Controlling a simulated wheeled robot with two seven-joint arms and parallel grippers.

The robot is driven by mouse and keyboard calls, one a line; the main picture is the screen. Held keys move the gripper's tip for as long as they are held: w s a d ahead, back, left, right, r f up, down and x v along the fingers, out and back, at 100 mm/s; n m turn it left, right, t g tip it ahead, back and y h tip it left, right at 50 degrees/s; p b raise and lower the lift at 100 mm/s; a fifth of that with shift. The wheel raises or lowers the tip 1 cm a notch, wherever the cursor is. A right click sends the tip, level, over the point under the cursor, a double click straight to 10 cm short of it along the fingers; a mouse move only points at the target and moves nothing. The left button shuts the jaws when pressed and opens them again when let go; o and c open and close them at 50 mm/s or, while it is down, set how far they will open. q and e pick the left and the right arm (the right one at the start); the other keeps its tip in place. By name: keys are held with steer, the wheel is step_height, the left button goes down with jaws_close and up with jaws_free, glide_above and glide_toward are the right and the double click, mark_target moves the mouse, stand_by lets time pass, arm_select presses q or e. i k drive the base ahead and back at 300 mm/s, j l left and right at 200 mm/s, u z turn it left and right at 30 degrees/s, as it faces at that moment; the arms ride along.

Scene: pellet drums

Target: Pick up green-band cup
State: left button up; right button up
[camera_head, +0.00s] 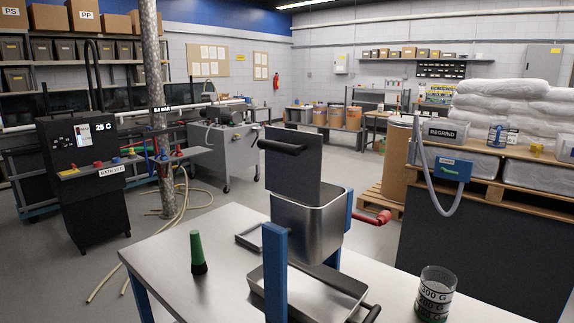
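A clear cup (435,293) stands upright on the steel table (218,260) at the lower right. It has dark "300 G" lettering and green near its base, partly cut off by the bottom edge of the picture. Nothing is holding it. Neither of my grippers shows in the head view.
A steel hopper (305,217) with a raised dark lid stands mid-table, above a shallow metal tray (318,298). A green-handled tool (197,252) stands at the table's left. Another clear cup (497,135) is by the "REGRIND" bin (445,132).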

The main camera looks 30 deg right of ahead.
mark_target(435, 294)
steer(key=z, duration=2.25)
